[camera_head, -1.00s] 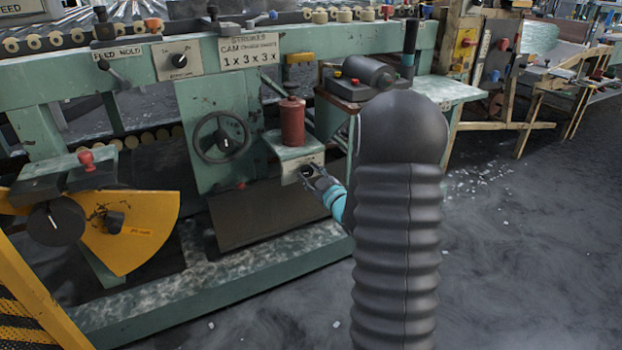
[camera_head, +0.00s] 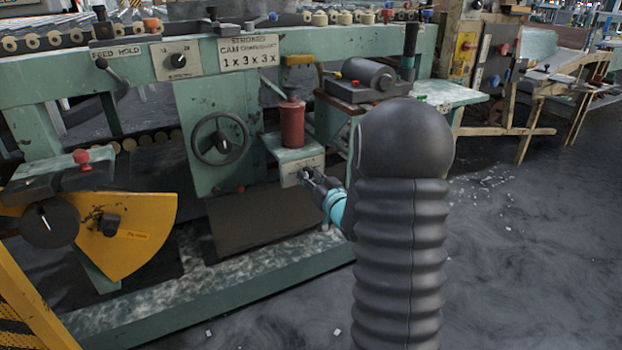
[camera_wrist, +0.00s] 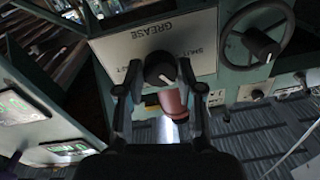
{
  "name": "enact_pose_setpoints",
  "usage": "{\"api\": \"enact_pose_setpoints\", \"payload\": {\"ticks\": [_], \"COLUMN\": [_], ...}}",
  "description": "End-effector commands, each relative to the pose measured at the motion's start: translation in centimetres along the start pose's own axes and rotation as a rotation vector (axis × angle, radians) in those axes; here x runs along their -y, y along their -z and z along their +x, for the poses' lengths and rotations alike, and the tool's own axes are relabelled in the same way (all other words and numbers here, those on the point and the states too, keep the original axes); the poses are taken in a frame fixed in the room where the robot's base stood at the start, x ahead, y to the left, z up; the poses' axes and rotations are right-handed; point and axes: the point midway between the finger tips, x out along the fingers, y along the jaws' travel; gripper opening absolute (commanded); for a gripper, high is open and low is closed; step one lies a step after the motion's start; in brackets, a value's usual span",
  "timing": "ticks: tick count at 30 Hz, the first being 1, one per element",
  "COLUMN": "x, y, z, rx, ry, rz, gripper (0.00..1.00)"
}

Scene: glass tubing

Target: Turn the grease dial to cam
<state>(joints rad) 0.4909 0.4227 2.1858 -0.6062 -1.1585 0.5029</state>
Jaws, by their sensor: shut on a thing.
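The grease dial (camera_wrist: 160,68) is a round black knob with a white pointer mark, on a pale plate (camera_wrist: 190,28) lettered GREASE in the wrist view. A label on one side of the dial seems to read SHUT; the label on the other side is partly covered by a finger. My gripper (camera_wrist: 160,70) has one finger on each side of the dial and is shut on it. In the head view my gripper (camera_head: 309,175) is at the plate below the red cylinder (camera_head: 292,122), and its fingers hide most of the dial.
A black handwheel (camera_head: 219,138) is left of the plate. A dial (camera_head: 178,61) marked 1 and 2A sits higher on the green frame. A yellow sector plate (camera_head: 130,225) stands at lower left. Open grey floor (camera_head: 500,260) lies to the right.

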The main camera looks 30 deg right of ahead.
Motion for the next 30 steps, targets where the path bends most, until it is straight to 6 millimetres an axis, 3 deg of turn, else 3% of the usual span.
{"api": "enact_pose_setpoints", "payload": {"ticks": [19, 20, 22, 23, 30], "x": [0.02, 0.02, 0.02, 0.01, -0.02], "y": [0.11, 0.11, 0.11, 0.1, 0.05], "z": [0.08, 0.08, 0.08, 0.07, 0.02], "rx": [-0.004, -0.004, -0.004, -0.004, -0.003], "ry": [-0.001, -0.001, -0.001, -0.001, -0.002], "rz": [0.052, 0.052, 0.052, 0.052, 0.053], "gripper": [0.02, 0.39, 0.56, 0.62, 0.62]}}
